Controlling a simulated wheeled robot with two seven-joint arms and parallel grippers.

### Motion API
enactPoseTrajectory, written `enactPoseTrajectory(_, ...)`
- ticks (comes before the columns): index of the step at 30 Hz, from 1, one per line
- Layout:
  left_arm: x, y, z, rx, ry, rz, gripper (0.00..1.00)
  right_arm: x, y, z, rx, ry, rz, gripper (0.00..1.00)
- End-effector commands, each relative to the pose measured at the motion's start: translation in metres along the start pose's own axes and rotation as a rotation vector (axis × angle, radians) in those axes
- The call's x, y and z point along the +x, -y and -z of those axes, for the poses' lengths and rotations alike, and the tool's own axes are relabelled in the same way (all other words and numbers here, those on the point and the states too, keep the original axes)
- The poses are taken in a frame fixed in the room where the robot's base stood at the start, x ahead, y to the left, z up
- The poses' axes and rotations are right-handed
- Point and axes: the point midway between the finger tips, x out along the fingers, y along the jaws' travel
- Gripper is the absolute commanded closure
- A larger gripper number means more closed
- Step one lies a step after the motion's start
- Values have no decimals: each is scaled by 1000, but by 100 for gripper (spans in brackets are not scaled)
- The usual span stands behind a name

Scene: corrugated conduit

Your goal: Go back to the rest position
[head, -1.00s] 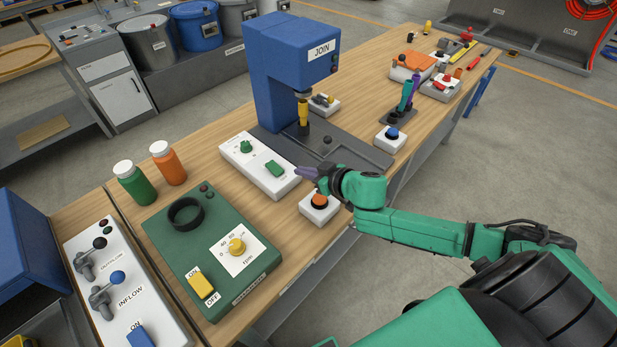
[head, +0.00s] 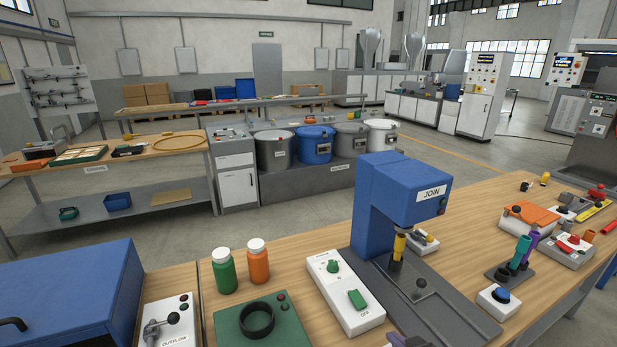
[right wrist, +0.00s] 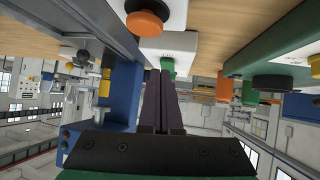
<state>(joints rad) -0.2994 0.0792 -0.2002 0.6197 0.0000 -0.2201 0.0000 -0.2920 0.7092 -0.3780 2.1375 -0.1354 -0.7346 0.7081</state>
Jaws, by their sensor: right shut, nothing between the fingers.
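The tip of my right gripper (head: 405,340) shows at the bottom edge of the head view, by the near end of the white panel with the green switch (head: 357,299). In the right wrist view my right gripper (right wrist: 160,78) has its two dark fingers together, with nothing between them. An orange button (right wrist: 146,22) on a white box shows above the fingers there. My left gripper is not in view. The rest of my right arm is out of the head view.
The blue JOIN press (head: 385,205) stands close by on the wooden bench. A green bottle (head: 223,271), an orange bottle (head: 258,262) and a green control box (head: 285,333) are to the left. A blue button box (head: 498,302) is to the right.

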Motion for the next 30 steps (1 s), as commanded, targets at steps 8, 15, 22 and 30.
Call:
enactPoseTrajectory(8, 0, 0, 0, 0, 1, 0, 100, -57, 4, -76, 35, 376, -65, 100)
enactPoseTrajectory(15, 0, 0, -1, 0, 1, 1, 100, -120, 18, -135, 43, 668, 28, 100)
enactPoseTrajectory(22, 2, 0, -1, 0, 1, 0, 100, -64, 22, -193, 28, 701, 32, 100)
enactPoseTrajectory(30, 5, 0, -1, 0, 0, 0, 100, -13, 32, -295, 22, 750, 43, 100)
